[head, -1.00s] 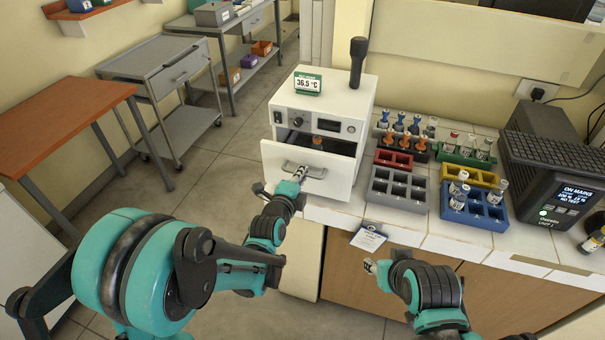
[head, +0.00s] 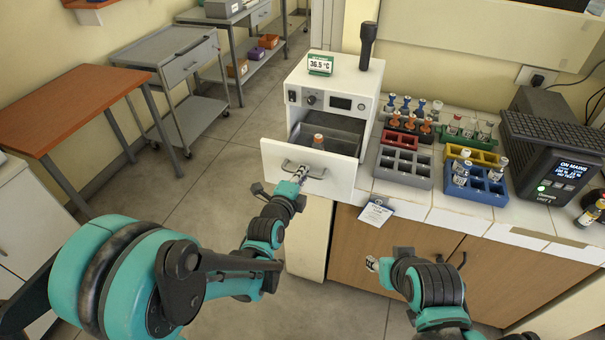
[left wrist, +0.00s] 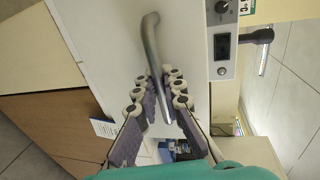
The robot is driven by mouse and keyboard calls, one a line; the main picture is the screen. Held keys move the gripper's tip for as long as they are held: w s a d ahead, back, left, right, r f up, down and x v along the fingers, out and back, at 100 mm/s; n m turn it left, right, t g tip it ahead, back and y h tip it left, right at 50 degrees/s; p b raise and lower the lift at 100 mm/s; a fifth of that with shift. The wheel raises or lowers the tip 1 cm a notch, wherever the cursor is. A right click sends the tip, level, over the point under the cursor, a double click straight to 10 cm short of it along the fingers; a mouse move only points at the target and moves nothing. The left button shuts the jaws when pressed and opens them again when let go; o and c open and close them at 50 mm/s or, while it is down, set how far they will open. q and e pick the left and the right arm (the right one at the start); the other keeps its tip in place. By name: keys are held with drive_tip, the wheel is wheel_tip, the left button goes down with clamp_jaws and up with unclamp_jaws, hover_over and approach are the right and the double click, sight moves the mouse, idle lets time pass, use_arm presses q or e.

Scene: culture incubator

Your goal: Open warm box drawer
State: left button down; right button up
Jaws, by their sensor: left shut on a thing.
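The warm box (head: 340,84) is a white cabinet at the left end of the counter, with a sign reading 36.5 °C on top. Its drawer (head: 318,170) stands pulled out toward me, and an orange-capped vial (head: 318,141) shows inside the grey interior. My left gripper (head: 298,176) is shut on the metal drawer handle (head: 312,173). In the left wrist view the handle (left wrist: 152,60) runs between the two fingers (left wrist: 165,115). My right gripper (head: 374,264) is in front of the lower cupboard, away from the drawer; its fingers are hard to make out.
Racks of vials (head: 480,180) and an empty grey rack (head: 404,166) stand right of the warm box. A black device (head: 555,160) is at the far right. A tag (head: 376,211) hangs at the counter edge. Open floor lies to the left.

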use_arm(q)
drive_tip(key=c, duration=1.6)
unclamp_jaws()
drive_tip(key=v, duration=1.2)
drive_tip(key=shift+a, duration=0.1)
drive_tip(key=s+a+f+n+g+y, duration=0.2)
drive_tip(key=s+a+n+g, duration=0.2)
drive_tip(key=n, duration=0.6)
drive_tip(key=s+a+f+n+g+y, duration=0.1)
drive_tip(key=s+a+n+g+y, duration=0.1)
drive_tip(key=s+a+n, duration=0.7)
drive_tip(key=s+n+g, duration=0.1)
drive_tip(key=s+n, duration=0.1)
drive_tip(key=shift+f+n+g+y, duration=0.3)
drive_tip(key=shift+f+g+y, duration=0.1)
